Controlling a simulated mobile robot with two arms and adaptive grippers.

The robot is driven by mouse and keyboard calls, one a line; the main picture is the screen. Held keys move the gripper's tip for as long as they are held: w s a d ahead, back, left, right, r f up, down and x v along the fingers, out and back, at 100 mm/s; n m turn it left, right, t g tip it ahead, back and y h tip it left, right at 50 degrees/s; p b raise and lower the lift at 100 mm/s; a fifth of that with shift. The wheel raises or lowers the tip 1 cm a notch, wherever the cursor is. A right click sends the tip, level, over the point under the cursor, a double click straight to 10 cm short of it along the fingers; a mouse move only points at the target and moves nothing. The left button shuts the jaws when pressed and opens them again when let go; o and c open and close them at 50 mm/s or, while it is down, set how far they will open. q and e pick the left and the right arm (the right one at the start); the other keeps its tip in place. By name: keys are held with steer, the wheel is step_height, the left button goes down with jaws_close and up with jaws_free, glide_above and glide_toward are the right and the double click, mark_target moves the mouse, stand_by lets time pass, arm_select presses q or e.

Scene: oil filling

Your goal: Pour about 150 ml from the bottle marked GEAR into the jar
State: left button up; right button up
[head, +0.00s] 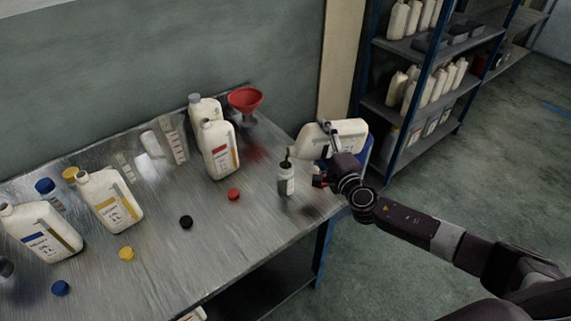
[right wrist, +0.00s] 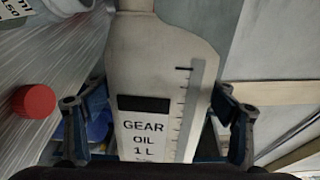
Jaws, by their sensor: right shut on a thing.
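Something dark shows between mouth and jar; I cannot tell whether oil is flowing. The jar's contents look dark greenish, level unclear. My left gripper is out of view.
Several other oil bottles stand on the metal table (head: 150,205), including one with a red label (head: 219,150). A red funnel (head: 245,99) is at the back. Red (head: 233,194), black (head: 186,222) and yellow (head: 127,253) caps lie loose. Shelves (head: 420,55) stand behind.

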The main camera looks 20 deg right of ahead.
steer(key=shift+a+r+n+p, duration=0.1)
steer(key=shift+r+n+p, duration=0.3)
steer(key=shift+p, duration=0.3)
stand_by(1.8)
